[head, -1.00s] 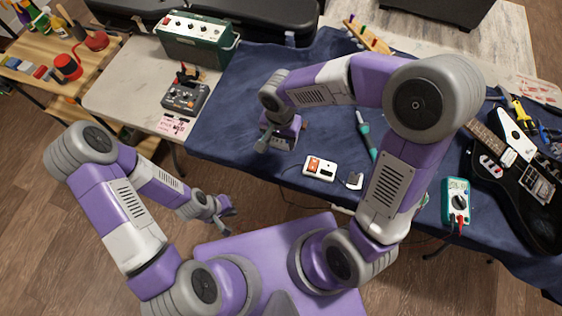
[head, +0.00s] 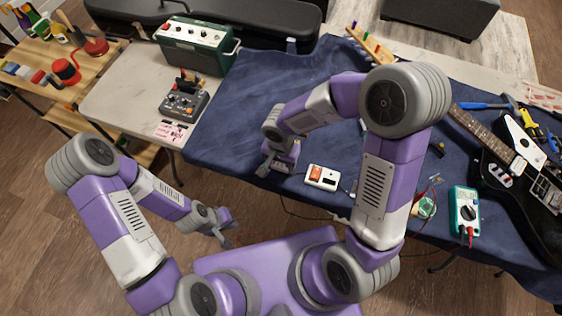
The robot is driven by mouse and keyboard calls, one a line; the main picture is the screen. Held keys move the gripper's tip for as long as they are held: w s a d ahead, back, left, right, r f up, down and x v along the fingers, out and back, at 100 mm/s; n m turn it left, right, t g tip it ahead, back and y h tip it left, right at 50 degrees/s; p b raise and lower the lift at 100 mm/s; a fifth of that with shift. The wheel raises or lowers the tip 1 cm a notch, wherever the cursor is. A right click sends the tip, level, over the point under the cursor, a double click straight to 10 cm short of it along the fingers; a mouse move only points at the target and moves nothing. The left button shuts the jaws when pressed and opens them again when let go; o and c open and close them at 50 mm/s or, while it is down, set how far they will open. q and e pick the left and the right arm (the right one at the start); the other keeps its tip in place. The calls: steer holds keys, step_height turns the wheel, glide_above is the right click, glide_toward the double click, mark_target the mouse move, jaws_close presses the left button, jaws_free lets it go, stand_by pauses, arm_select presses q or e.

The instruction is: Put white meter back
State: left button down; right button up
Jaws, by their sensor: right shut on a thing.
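A white box with an orange switch and a dark window (head: 322,177) lies on the blue cloth near the table's front edge. A teal meter with a white face, a dial and red leads (head: 466,213) lies at the right front edge; I cannot tell which of the two is the white meter. My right gripper (head: 268,168) is just left of the white box, apart from it, low by the front edge. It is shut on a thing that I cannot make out. My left gripper (head: 228,232) is open and empty, off the table's front edge.
A black guitar (head: 512,195) lies at the right. A grey pedal (head: 184,100) and a green amplifier (head: 196,45) stand on the pale left part of the table. The blue cloth (head: 240,100) behind my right gripper is mostly clear. My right arm hides part of the middle.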

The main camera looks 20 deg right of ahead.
mark_target(281, 165)
steer(key=shift+f, duration=0.1)
steer(key=o, duration=1.2)
step_height(281, 165, up, 12)
steer(key=p, duration=0.4)
